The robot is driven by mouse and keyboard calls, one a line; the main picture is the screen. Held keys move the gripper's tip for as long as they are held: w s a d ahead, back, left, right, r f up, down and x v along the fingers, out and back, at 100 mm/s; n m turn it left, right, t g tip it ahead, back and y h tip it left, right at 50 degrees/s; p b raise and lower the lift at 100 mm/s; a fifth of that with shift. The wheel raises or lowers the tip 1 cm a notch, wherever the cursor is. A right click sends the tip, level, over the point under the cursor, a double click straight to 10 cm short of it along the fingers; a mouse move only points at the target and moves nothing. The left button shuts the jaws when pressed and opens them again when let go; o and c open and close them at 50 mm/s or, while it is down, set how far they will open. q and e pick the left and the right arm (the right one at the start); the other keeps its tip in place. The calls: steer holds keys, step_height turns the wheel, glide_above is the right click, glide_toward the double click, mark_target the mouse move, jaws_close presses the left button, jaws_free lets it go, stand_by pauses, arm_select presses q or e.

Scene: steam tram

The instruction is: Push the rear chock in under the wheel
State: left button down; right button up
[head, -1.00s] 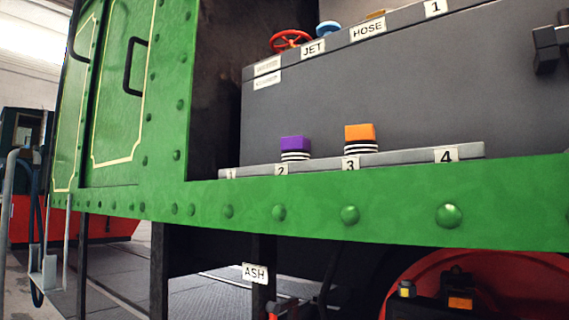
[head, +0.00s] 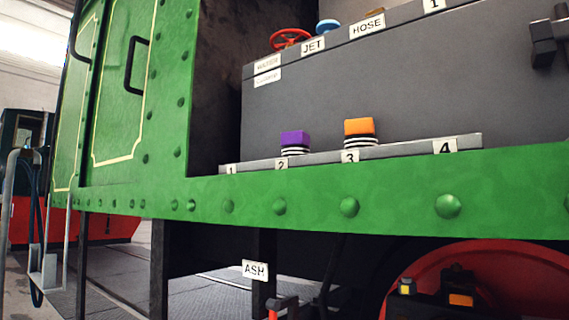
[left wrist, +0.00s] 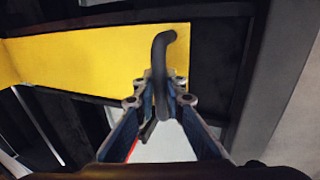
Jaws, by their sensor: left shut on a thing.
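In the left wrist view, my left gripper (left wrist: 160,90) is shut on a dark bent bar (left wrist: 163,48), which looks like a handle. A flat yellow piece (left wrist: 85,55) lies just behind the bar and narrows toward the left. It may be the chock, but I cannot tell how the bar joins it. In the head view, a red wheel (head: 410,268) shows at the lower right under the green frame, cut off by the picture's edge. Its contact with the rail is out of view. Neither gripper shows in the head view.
The green tram side (head: 330,205) runs across the head view. Above it, a ledge (head: 400,152) carries a purple block (head: 294,139) and an orange block (head: 359,128). An ASH label (head: 255,270) hangs below, near a dark post. Dark beams (left wrist: 200,65) surround the yellow piece.

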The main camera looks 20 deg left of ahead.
arm_select(q)
steer(key=shift+w+d+f+b, duration=0.1)
steer(key=shift+w+d+b, duration=0.25)
steer(key=shift+w, duration=0.45)
steer(key=shift+w+d+r+b, duration=0.15)
steer(key=shift+w+b, duration=0.35)
steer(key=shift+w, duration=0.25)
steer(key=shift+w+d+f+b, duration=0.15)
steer(key=shift+w+d+b, duration=0.2)
steer(key=shift+w, duration=0.45)
steer(key=shift+w+d, duration=0.25)
steer(key=shift+w, duration=0.5)
steer(key=shift+w+d, duration=0.2)
steer(key=shift+w, duration=0.6)
steer(key=shift+w+d, duration=0.25)
steer(key=shift+w, duration=0.5)
steer(key=shift+r, duration=0.2)
steer(key=c, duration=2.2)
jaws_free()
steer(key=shift+w, duration=0.1)
steer(key=o, duration=0.6)
steer(key=shift+d, duration=0.1)
steer(key=shift+s+f, duration=0.1)
steer(key=shift+s, duration=0.1)
